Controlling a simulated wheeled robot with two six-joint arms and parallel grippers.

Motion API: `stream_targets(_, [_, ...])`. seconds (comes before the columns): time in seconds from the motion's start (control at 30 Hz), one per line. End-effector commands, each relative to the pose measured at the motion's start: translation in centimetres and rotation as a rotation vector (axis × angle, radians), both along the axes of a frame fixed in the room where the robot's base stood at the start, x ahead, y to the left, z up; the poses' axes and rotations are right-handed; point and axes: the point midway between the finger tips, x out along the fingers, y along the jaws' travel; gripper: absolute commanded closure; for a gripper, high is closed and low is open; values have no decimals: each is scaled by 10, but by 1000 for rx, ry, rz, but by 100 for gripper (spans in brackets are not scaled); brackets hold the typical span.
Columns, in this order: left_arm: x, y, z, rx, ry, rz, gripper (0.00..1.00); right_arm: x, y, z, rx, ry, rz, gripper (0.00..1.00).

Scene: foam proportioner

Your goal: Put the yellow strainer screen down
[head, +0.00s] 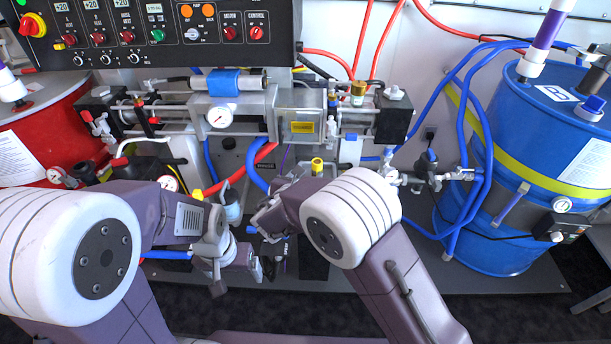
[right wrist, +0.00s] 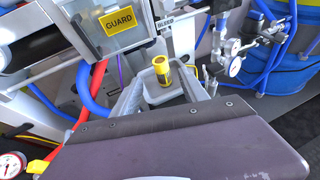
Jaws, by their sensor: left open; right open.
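The yellow strainer screen (right wrist: 161,71) is a small yellow cylinder with a dark opening in its top. My left gripper (head: 236,282) is open and empty, low in front of the machine.
The pump block with gauge (head: 220,117) and GUARD cover (head: 302,127) stands behind my grippers. A red drum (head: 45,130) is at left, a blue drum (head: 540,170) with hoses at right. Red and blue hoses (head: 256,168) hang close to my right gripper.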

Motion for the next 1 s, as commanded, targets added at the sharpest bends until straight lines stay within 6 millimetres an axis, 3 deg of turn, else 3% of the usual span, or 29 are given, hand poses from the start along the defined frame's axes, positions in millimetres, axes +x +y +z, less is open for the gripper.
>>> stream_targets(0.17, [0,0,2,0,0,0,16,-12,3,5,-1,1,0,48])
stream_targets(0.47, [0,0,2,0,0,0,16,-13,1,5,3,3,-6,48])
stream_targets(0.57, [0,0,2,0,0,0,16,-19,-34,-3,82,49,-128,48])
stream_targets(0.67, [0,0,2,0,0,0,16,-56,-120,-25,329,150,-492,48])
stream_targets(0.7, [0,0,2,0,0,0,16,-85,-157,-37,483,184,-709,48])
stream_targets(0.77, [0,0,2,0,0,0,16,-135,-194,-52,731,201,-1048,48])
stream_targets(0.8, [0,0,2,0,0,0,16,-166,-206,-60,896,188,-1266,48])
stream_targets(0.9, [0,0,2,0,0,0,16,-222,-213,-68,1271,83,-1751,48])
stream_targets(1.0, [0,0,2,0,0,0,16,-247,-208,-69,1552,-66,-2099,48])
